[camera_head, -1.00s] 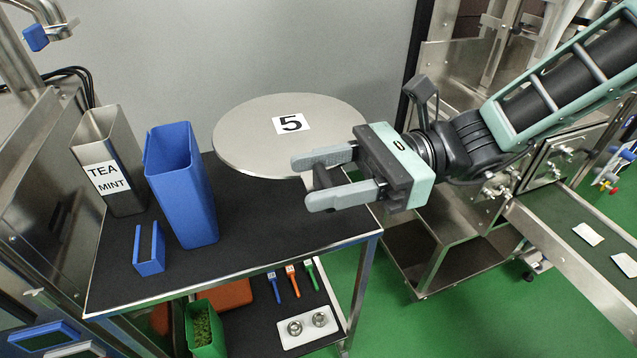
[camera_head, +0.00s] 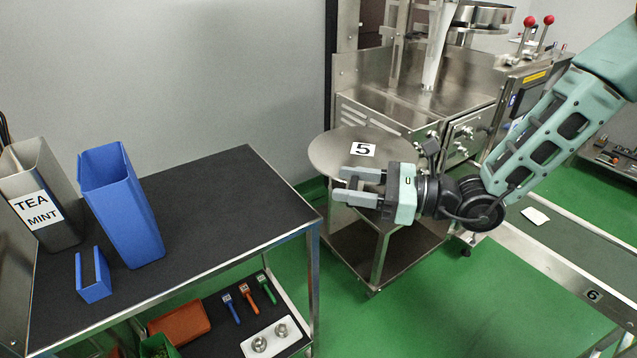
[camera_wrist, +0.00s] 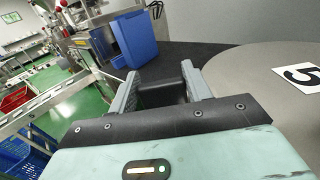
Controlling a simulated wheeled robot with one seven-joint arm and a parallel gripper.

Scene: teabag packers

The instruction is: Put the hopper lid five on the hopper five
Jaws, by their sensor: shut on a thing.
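The hopper lid five is a round, flat steel disc (camera_head: 330,158) with a white label bearing a black 5. In the head view it is held level, beyond the right end of the black-topped cart and in front of the steel machine. My gripper (camera_head: 358,188) is at its near right edge, shut on it; the exact grip spot is partly hidden. In the wrist view the lid (camera_wrist: 262,90) fills the right side, beside the gripper fingers (camera_wrist: 163,88). No hopper marked five can be made out. A round steel bowl (camera_head: 487,14) shows on top of the machine, its number unseen.
The cart (camera_head: 235,195) at left holds a TEA MINT bin (camera_head: 50,190), a tall blue bin (camera_head: 125,215) and a small blue holder (camera_head: 93,275). Its right top is bare. A steel machine (camera_head: 405,115) stands behind the lid. A conveyor (camera_head: 575,245) runs at right. Green floor lies between.

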